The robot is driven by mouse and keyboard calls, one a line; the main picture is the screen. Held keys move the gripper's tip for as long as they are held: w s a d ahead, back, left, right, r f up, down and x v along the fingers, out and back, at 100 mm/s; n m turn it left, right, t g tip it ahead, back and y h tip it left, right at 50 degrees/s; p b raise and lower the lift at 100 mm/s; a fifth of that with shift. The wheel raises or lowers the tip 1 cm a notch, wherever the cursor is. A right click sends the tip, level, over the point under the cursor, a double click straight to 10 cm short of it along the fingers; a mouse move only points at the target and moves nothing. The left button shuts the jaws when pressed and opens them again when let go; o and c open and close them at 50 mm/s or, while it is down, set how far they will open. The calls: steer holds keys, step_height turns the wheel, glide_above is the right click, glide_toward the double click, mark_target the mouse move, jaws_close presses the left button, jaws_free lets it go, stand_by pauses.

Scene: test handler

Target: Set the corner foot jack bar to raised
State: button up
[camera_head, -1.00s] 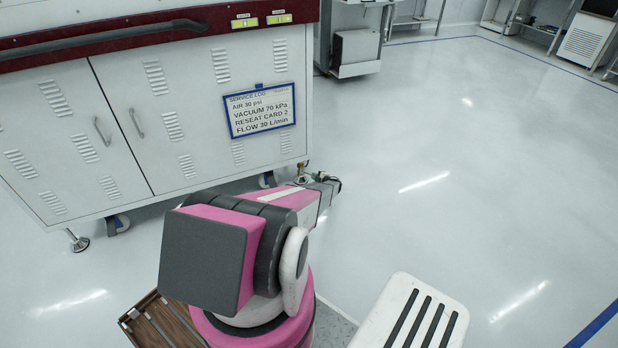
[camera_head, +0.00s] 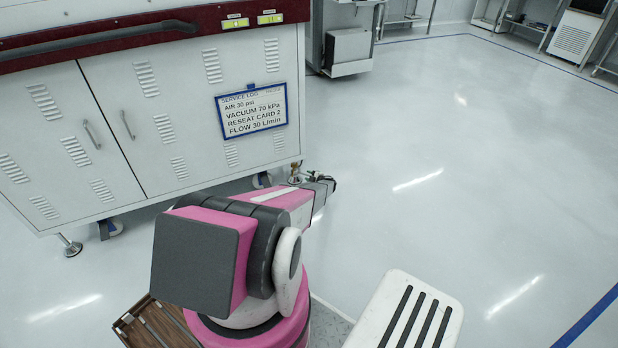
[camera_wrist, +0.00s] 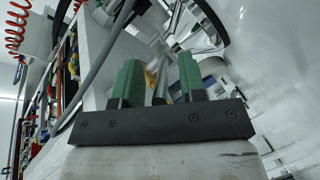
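The corner foot (camera_head: 295,178) with a brass-coloured fitting stands under the near right corner of the white cabinet in the head view. My gripper (camera_head: 327,184) is low beside that corner, small and partly hidden by my arm. In the wrist view my gripper (camera_wrist: 161,80) has two green fingers standing apart. A grey metal bar (camera_wrist: 160,84) shows in the gap between them, with space visible on both sides. A brass-coloured part (camera_wrist: 150,77) lies just behind it. I cannot tell the bar's tilt or whether it is raised.
The white cabinet (camera_head: 180,110) with a service log sign (camera_head: 252,110) fills the left. A caster (camera_head: 109,228) and another levelling foot (camera_head: 69,247) stand at its left end. A white slotted surface (camera_head: 408,312) is at the front. The floor to the right is clear.

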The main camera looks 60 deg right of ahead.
steer(key=v, duration=1)
steer(key=shift+s+r, duration=0.15)
steer(key=shift+s, duration=0.1)
steer(key=shift+s, duration=0.1)
